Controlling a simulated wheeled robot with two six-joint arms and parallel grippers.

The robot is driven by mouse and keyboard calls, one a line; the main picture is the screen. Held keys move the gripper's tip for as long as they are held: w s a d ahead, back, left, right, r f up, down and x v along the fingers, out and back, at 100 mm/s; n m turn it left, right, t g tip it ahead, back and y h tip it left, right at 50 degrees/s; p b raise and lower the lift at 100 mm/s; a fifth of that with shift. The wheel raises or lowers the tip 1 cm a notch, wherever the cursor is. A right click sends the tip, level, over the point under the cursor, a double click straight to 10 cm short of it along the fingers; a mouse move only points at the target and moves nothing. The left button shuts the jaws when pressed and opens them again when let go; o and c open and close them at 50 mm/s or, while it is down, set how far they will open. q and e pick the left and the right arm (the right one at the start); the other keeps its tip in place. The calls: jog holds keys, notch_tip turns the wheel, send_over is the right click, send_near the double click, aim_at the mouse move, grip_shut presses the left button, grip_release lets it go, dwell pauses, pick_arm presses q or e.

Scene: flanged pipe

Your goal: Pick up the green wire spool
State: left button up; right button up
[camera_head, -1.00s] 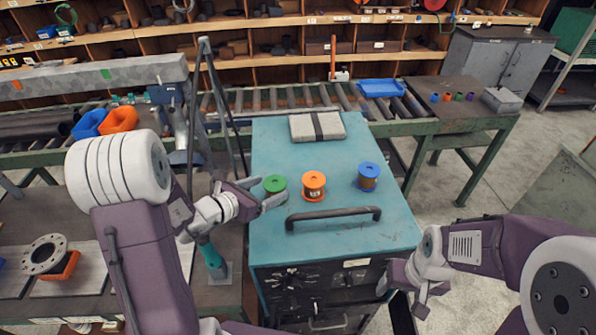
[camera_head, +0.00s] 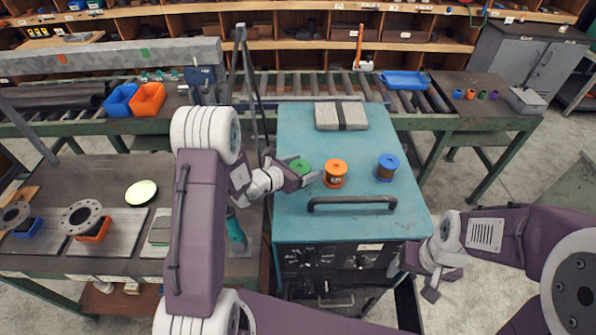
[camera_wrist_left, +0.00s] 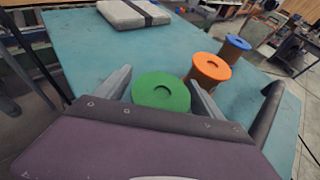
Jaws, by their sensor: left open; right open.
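The green wire spool (camera_head: 300,167) stands upright on the teal top of the cabinet (camera_head: 300,130), at its left side. My left gripper (camera_head: 306,172) is open around the green spool, with a finger on each side. In the left wrist view the green spool (camera_wrist_left: 161,92) sits between the two fingers (camera_wrist_left: 163,95), with its lower part hidden behind my gripper body. Whether the fingers touch it I cannot tell. My right gripper (camera_head: 432,280) is open and empty, low beside the cabinet's right front corner.
An orange spool (camera_head: 335,173) stands close to the right of the green one, near my left gripper's finger. A blue spool (camera_head: 387,167) stands further right. A dark handle bar (camera_head: 351,201) crosses the front. A strapped grey package (camera_head: 341,116) lies at the back.

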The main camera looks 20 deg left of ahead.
pick_arm(q)
jog(key=shift+w+d+f, duration=0.1)
jog(key=shift+w+d, duration=0.05)
jog(key=shift+w, duration=0.05)
jog(key=c, duration=0.3)
jog(key=shift+w, duration=0.1)
jog(key=c, duration=1.2)
jog(key=shift+r, duration=0.2)
